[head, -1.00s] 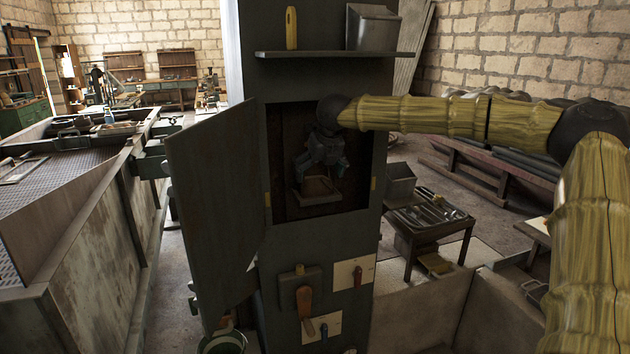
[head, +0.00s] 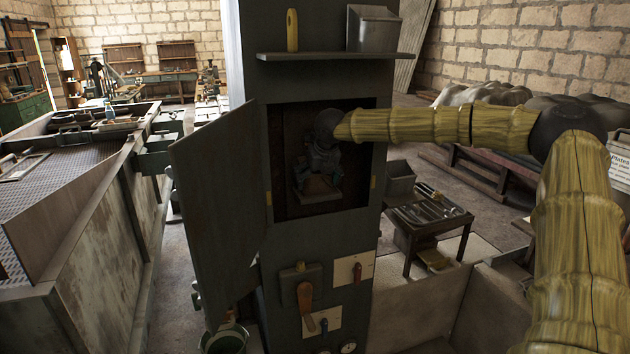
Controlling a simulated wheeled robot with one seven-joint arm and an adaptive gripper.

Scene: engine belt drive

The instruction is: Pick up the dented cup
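My gripper (head: 319,170) is inside the open recess of the dark metal cabinet (head: 322,240), reached by my arm from the right. It is dark against the dark interior, so I cannot tell whether its fingers are open or shut. Just below it, a small brownish, box-like thing with a pale edge (head: 318,190) sits on the recess floor. A small green patch (head: 337,179) shows beside the gripper's right side. I cannot make out the dented cup for certain; the gripper and shadow hide part of the recess.
The cabinet door (head: 218,215) stands open to the left. A shelf (head: 335,56) above the recess holds a yellow-handled thing (head: 292,30) and a metal box (head: 372,30). Levers (head: 305,300) project below. A tool table (head: 432,215) stands right; a large bench (head: 80,225) stands left.

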